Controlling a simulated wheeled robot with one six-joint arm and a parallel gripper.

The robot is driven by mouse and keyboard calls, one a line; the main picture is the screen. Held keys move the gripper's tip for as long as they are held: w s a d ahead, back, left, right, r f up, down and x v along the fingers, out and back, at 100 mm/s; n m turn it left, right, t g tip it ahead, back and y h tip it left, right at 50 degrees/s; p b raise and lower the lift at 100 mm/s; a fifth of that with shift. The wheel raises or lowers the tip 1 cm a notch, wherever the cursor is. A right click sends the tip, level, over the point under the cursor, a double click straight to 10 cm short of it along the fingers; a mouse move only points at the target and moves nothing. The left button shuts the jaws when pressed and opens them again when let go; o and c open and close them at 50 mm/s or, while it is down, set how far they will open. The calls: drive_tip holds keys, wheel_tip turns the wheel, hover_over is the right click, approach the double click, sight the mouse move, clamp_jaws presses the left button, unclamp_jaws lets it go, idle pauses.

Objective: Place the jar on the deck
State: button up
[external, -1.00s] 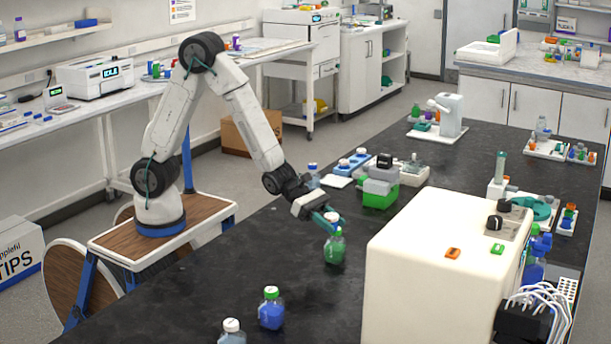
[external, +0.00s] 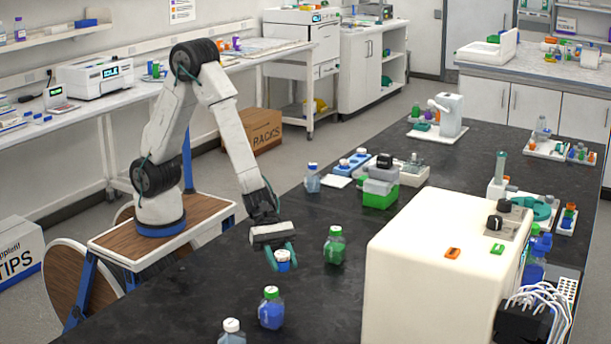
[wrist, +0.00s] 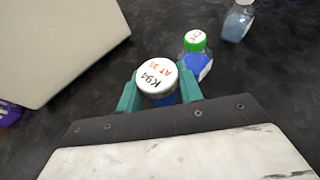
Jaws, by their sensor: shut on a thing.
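A jar with a white cap and blue body (external: 283,262) is between the teal fingers of my gripper (external: 281,258) in the external view, over the near part of the black bench. The wrist view shows its white cap (wrist: 157,76), marked "K94 AT 33", between both fingertips (wrist: 159,92). My gripper is shut on this jar. Its lower part is mostly hidden by the fingers and cap, and I cannot tell its height above the bench. I cannot tell which surface is the deck.
A green jar (external: 334,246) stands right of my gripper. A green-capped blue jar (external: 271,309) and a white-capped clear jar (external: 232,332) stand nearer the camera. A large cream instrument (external: 430,262) stands at the right. A small white plate (external: 338,182) lies farther back.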

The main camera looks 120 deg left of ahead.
drive_tip(key=s+d+f+m+g+h, duration=0.1)
drive_tip(key=s+d+m+g+h, duration=0.3)
drive_tip(key=d, duration=0.5)
drive_tip(key=m+g+h, duration=0.1)
drive_tip(key=m+g, duration=0.5)
drive_tip(key=g, duration=0.1)
hover_over(201, 309)
wheel_tip(201, 309, down, 4)
drive_tip(key=shift+f, duration=2.35)
drive_tip(key=shift+f, duration=0.15)
drive_tip(key=o, duration=1)
